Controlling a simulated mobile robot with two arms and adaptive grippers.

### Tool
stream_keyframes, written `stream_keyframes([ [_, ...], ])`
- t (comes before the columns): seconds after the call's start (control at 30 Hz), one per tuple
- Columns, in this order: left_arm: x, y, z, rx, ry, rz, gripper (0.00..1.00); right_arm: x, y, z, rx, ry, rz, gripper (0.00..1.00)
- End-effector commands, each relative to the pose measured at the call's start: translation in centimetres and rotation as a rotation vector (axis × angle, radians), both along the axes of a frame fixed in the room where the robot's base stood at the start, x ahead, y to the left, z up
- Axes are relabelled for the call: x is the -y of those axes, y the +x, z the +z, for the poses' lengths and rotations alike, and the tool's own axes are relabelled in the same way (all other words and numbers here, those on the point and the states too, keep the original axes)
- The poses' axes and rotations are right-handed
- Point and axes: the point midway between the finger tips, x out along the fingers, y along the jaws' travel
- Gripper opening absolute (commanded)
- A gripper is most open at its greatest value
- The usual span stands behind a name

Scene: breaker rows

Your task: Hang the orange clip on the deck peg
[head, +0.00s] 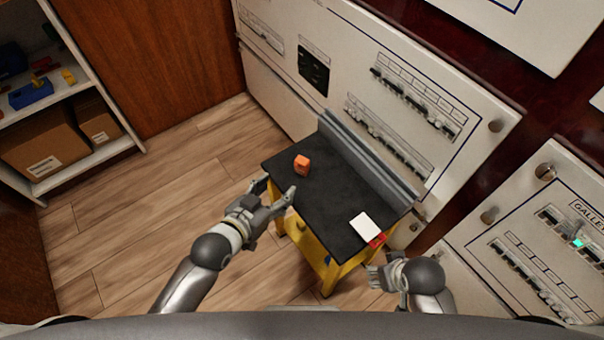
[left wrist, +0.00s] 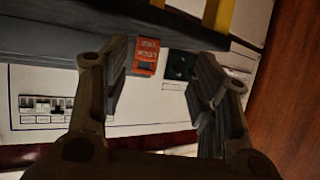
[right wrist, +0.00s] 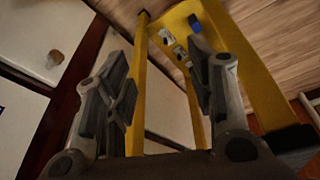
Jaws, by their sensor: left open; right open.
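The orange clip (head: 302,165) stands on the black deck of the yellow cart (head: 330,195), near its far left part. My left gripper (head: 278,190) is open and empty at the deck's left edge, a little short of the clip. In the left wrist view the clip (left wrist: 147,57), with lettering on its face, shows beyond the left finger, which partly overlaps it. My right gripper (head: 372,277) is open and empty beside the cart's near right side. The right wrist view shows its open fingers (right wrist: 158,62) before the yellow frame. I cannot make out the deck peg.
A white card (head: 366,226) and a red item (head: 378,240) lie at the deck's right end. A grey ribbed rail (head: 368,160) runs along the deck's back, before the white breaker panels (head: 390,70). A shelf (head: 75,100) with boxes stands left; the floor between is clear.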

Motion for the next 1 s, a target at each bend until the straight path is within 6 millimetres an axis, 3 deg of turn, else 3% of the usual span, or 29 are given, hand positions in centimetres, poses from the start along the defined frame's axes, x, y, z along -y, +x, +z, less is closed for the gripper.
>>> stream_keyframes([
  [0.13, 1.2, 0.0, 2.2, 0.061, -0.032, -0.032, 0.55, 0.1, -0.1, 1.1, 0.011, 0.0, -0.001, 0.5],
  [0.27, 1.9, 0.6, 2.8, 0.077, -0.043, -0.04, 0.55, 0.1, -0.2, 2.2, 0.018, 0.001, -0.002, 0.5],
  [0.6, 4.0, 4.0, 1.4, 0.077, -0.043, -0.038, 0.55, 0.3, -0.9, 6.0, 0.037, 0.002, -0.004, 0.5],
  [0.93, 5.1, 5.9, 0.4, 0.076, -0.044, -0.039, 0.55, 0.4, -1.6, 7.7, 0.049, 0.002, -0.006, 0.5],
  [1.0, 5.6, 7.0, -0.1, 0.078, -0.043, -0.039, 0.55, 0.4, -1.6, 6.9, 0.046, 0.001, -0.006, 0.5],
])
